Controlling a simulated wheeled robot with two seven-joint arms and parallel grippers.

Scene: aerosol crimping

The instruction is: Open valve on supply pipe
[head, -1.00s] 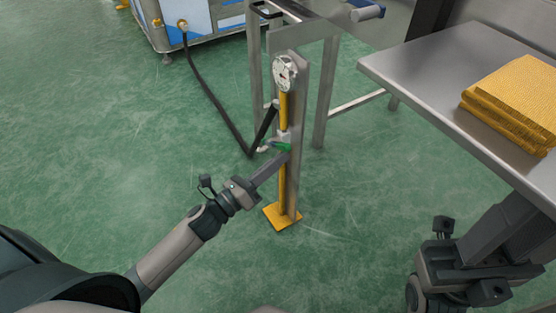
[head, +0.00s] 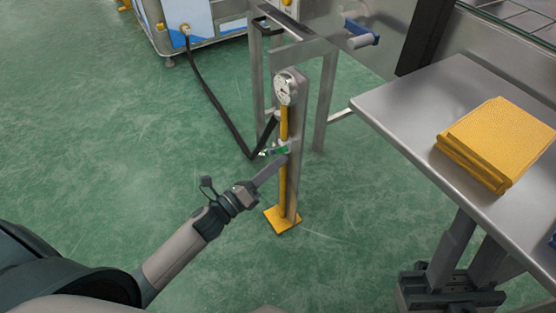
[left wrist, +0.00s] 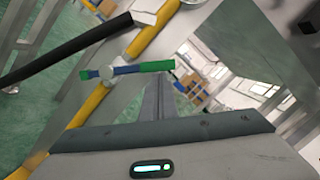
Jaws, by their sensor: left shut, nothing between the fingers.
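The supply pipe (head: 283,180) is yellow and runs up a grey post from a yellow foot plate, with a round gauge (head: 286,88) at the top.
A steel table (head: 400,105) with folded yellow cloths (head: 497,142) stands at the right. A black hose (head: 215,108) runs from the pipe to a blue and white machine (head: 190,20) behind. A metal frame stands behind the post. Green floor is clear at the left.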

